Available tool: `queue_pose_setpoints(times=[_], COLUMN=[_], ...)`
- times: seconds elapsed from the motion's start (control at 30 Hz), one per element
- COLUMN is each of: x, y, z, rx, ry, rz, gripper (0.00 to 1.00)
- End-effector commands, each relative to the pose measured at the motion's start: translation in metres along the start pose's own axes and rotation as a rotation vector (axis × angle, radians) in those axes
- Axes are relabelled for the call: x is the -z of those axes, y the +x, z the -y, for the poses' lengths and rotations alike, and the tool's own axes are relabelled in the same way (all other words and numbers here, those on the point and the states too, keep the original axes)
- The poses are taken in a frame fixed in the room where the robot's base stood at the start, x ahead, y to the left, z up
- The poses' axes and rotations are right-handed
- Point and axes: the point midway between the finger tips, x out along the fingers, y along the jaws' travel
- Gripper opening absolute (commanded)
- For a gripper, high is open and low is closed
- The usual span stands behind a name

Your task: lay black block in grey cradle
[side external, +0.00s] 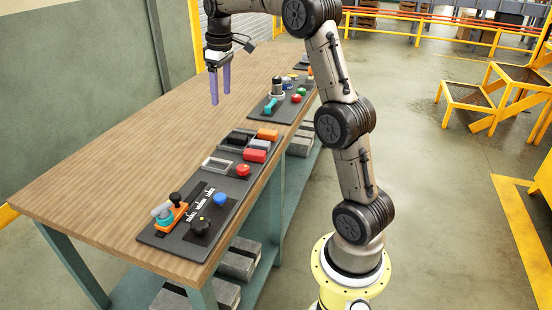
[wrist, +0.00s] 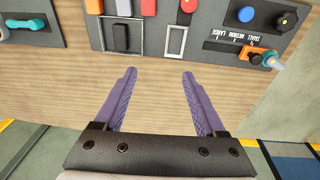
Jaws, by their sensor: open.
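My gripper (side external: 220,97) is open and empty, its two purple fingers pointing down high above the wooden table; they also show in the wrist view (wrist: 158,73). The black block (side external: 239,136) lies on the near dark panel, within a thin-edged frame; in the wrist view the block (wrist: 121,37) is up and left of the fingertips. A light grey rectangular cradle (side external: 216,164) lies beside it, empty; it also shows in the wrist view (wrist: 184,40), ahead of the right finger. How deep the block sits in its frame I cannot tell.
Orange (side external: 268,134), grey (side external: 258,143) and red (side external: 254,155) blocks lie in a row behind the frames in the wrist view. A red button (side external: 243,170), blue knob (side external: 220,199) and orange slider (side external: 172,215) share the panel. The left tabletop (side external: 130,150) is clear.

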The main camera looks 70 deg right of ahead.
Motion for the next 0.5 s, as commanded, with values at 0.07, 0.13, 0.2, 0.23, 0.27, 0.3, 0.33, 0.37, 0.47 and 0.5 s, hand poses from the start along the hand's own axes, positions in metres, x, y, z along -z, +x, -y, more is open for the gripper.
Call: queue_pose_setpoints(times=[0.07, 0.13, 0.2, 0.23, 0.27, 0.3, 0.33, 0.37, 0.47, 0.5], x=[-0.014, -0.029, -0.047, -0.055, -0.064, -0.076, -0.086, -0.096, -0.131, -0.146], y=[-0.023, -0.037, -0.048, -0.051, -0.055, -0.058, -0.06, -0.061, -0.062, -0.06], z=[0.037, 0.066, 0.094, 0.105, 0.116, 0.13, 0.14, 0.15, 0.179, 0.19], rx=[-0.012, -0.018, -0.022, -0.023, -0.023, -0.023, -0.022, -0.021, -0.012, -0.007], ry=[-0.007, -0.006, -0.005, -0.004, -0.004, -0.003, -0.002, -0.003, -0.001, 0.001], rz=[-0.038, -0.069, -0.101, -0.116, -0.13, -0.15, -0.163, -0.179, -0.227, -0.248], gripper=[0.73, 0.73, 0.73, 0.73, 0.73, 0.73, 0.73, 0.73, 0.73, 0.73])
